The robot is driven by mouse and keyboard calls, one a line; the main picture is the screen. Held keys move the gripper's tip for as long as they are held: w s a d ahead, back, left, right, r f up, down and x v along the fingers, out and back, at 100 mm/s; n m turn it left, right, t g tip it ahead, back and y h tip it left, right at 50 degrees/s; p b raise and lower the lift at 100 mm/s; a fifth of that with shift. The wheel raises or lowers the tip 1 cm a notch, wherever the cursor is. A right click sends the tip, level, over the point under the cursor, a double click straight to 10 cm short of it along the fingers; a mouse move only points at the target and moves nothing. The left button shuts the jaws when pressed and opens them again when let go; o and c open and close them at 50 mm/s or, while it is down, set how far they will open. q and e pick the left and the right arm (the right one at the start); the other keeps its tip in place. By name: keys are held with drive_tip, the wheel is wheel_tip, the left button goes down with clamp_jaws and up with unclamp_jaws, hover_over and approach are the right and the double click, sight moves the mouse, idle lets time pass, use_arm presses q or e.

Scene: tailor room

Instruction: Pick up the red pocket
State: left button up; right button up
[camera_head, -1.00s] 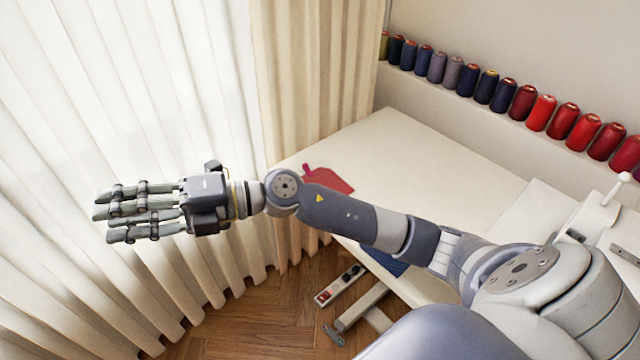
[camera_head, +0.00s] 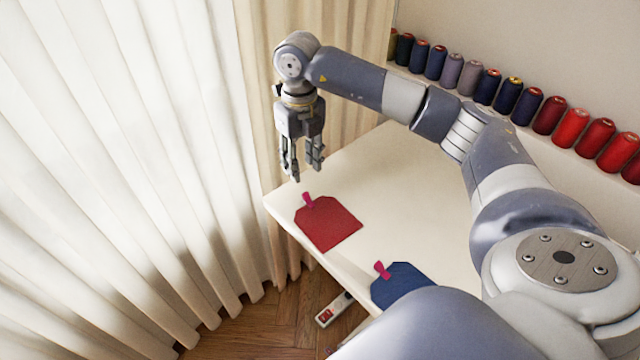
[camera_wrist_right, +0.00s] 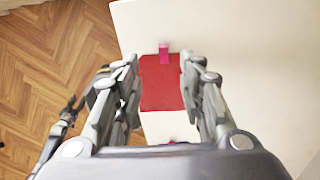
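The red pocket (camera_head: 327,224) lies flat near the left end of the white table, with a small pink tab (camera_head: 308,200) at its upper left corner. My right gripper (camera_head: 303,172) points down above the table's left end, a little up and left of the pocket in the head view. It is open and empty. In the right wrist view the red pocket (camera_wrist_right: 161,84) and its pink tab (camera_wrist_right: 164,54) show between the spread fingers (camera_wrist_right: 163,88), apart from them. My left gripper is not in view.
A blue pocket (camera_head: 402,283) with a pink tab lies at the table's front edge, partly hidden by my body. Several thread spools (camera_head: 488,86) line the wall ledge. Cream curtains (camera_head: 130,180) hang left of the white table (camera_head: 410,210). The table's middle is clear.

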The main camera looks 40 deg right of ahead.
sight(307, 195)
drive_tip(key=shift+s+d+f, duration=0.1)
drive_tip(key=shift+s+f, duration=0.05)
drive_tip(key=shift+f, duration=0.55)
drive_tip(key=f, duration=0.3)
drive_tip(key=shift+s+f+p, duration=0.25)
drive_tip(key=shift+p, duration=0.05)
wheel_tip(307, 195, down, 4)
drive_tip(key=shift+d+f+p, duration=0.1)
drive_tip(key=shift+f+p, duration=0.05)
drive_tip(key=shift+p, duration=0.45)
drive_tip(key=shift+w+f, duration=0.15)
drive_tip(key=shift+f, duration=0.25)
drive_tip(key=shift+c, duration=0.6)
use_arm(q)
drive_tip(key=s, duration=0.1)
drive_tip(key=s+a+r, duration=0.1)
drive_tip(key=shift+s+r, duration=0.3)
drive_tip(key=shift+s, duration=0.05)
use_arm(e)
drive_tip(key=shift+r, duration=0.1)
drive_tip(key=c, duration=0.7)
